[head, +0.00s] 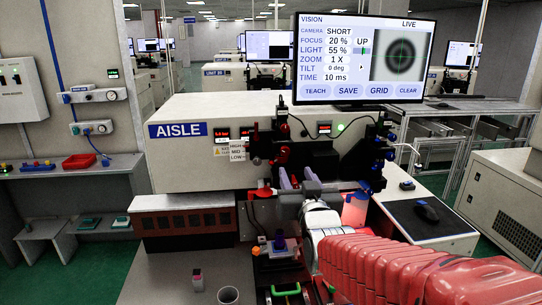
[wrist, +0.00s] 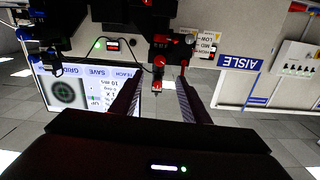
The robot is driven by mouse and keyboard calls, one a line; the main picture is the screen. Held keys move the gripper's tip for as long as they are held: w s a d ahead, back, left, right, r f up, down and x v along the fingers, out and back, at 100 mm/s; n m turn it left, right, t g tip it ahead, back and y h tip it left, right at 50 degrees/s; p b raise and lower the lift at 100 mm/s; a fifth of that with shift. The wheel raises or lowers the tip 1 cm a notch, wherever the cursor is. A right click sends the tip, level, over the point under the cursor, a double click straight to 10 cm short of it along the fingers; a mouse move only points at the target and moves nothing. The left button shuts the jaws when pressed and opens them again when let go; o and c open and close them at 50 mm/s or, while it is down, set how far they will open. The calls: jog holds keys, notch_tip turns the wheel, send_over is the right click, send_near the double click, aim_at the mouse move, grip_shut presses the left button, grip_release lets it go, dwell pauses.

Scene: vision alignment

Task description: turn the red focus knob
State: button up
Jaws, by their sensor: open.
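Several small red knobs sit on the dark alignment stage in front of the AISLE machine; I cannot tell for certain which is the focus knob. One red knob (head: 284,130) is high on the left post, and another red part (head: 263,193) is lower, left of my gripper. In the upside-down wrist view, a red knob (wrist: 159,61) shows between my fingers, beyond their tips. My gripper (head: 298,181) is open and empty in front of the stage; its two fingers (wrist: 158,95) also show in the wrist view. The monitor (head: 362,60) reads FOCUS 20 % beside a dark ring target.
The AISLE machine (head: 205,160) stands behind the stage. A second dark post (head: 380,150) stands right of the stage.

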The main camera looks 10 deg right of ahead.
aim_at(284, 153)
jog(key=w, duration=1.3)
jog(key=shift+c, duration=0.3)
jog(key=c, duration=1)
jog(key=shift+n, duration=0.4)
jog(key=n, duration=1.2)
jog(key=shift+a+f, duration=0.1)
jog(key=shift+n, duration=0.3)
